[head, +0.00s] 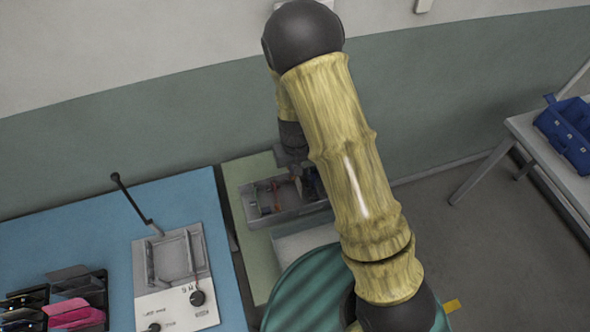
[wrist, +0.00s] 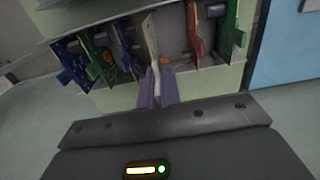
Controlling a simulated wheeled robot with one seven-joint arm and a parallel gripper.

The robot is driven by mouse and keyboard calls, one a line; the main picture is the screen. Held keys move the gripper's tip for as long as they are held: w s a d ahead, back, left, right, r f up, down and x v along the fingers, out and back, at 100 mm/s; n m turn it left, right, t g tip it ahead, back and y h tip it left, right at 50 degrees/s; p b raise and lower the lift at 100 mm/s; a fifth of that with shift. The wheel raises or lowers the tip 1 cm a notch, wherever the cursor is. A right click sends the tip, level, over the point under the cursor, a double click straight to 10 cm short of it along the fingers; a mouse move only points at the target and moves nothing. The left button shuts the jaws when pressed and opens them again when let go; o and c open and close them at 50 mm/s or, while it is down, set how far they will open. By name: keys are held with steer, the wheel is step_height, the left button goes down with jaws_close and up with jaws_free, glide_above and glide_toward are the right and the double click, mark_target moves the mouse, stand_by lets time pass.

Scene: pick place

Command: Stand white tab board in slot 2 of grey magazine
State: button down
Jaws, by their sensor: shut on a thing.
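The grey magazine (head: 262,220) stands on the pale green surface in the head view, partly hidden by my arm. In the wrist view the magazine (wrist: 174,32) holds several coloured boards. The white tab board (wrist: 150,42) is a pale upright plate near the middle there, with a white tab (wrist: 156,76) toward me. My gripper (wrist: 158,88) is shut on this tab, its two fingers pointing at the magazine. The board appears slightly tilted among the others. I cannot tell whether its lower edge is in a slot, or which slot. In the head view my fingertips are hard to make out.
In the wrist view, blue and green boards (wrist: 97,50) stand left of the white one; a red board (wrist: 195,30) and a green board (wrist: 235,25) stand right. A fixture (head: 178,275) with a black lever (head: 130,197) lies left.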

stand_by(0.4)
steer(key=shift+r+p, duration=1.15)
steer(key=shift+r, duration=0.25)
